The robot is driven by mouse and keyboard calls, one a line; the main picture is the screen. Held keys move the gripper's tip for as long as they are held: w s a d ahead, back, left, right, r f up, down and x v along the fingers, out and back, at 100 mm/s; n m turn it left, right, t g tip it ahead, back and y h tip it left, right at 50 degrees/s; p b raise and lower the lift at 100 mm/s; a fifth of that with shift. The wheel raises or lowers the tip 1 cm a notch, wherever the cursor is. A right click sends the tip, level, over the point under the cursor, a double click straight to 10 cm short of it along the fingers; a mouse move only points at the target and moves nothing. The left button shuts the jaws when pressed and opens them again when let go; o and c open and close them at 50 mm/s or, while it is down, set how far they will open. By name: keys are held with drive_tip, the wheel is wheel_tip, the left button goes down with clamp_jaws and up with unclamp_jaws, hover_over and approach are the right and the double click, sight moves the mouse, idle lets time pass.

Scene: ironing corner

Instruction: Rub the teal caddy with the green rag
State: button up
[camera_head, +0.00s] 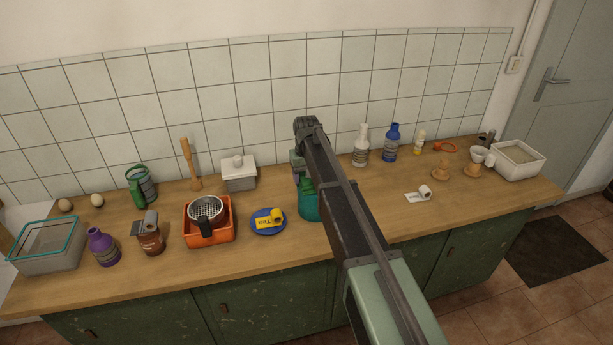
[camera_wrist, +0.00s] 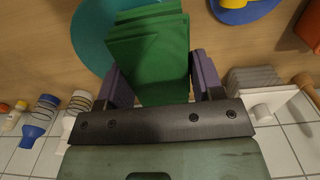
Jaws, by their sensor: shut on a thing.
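The teal caddy (camera_head: 309,207) stands on the wooden counter, partly hidden behind my arm in the head view. In the wrist view the teal caddy (camera_wrist: 92,35) shows as a rounded teal shape behind the rag. The green rag (camera_wrist: 150,60) is a folded stack of dark green cloth. My gripper (camera_wrist: 160,82) is shut on the green rag, with one dark finger on each side of it. The rag overlaps the caddy in the wrist view; I cannot tell whether they touch.
White (camera_head: 361,150) and blue (camera_head: 391,146) bottles stand to the right at the back.

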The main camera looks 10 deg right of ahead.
drive_tip(key=shift+f, duration=0.15)
drive_tip(key=shift+r, duration=0.2)
drive_tip(key=shift+f, duration=0.2)
drive_tip(key=shift+r, duration=0.1)
drive_tip(key=shift+w+d+r, duration=0.1)
drive_tip(key=shift+d, duration=0.7)
drive_tip(key=shift+w+d, duration=0.15)
drive_tip(key=shift+d, duration=1.2)
drive_tip(key=shift+w+d, duration=0.15)
drive_tip(key=shift+d, duration=0.85)
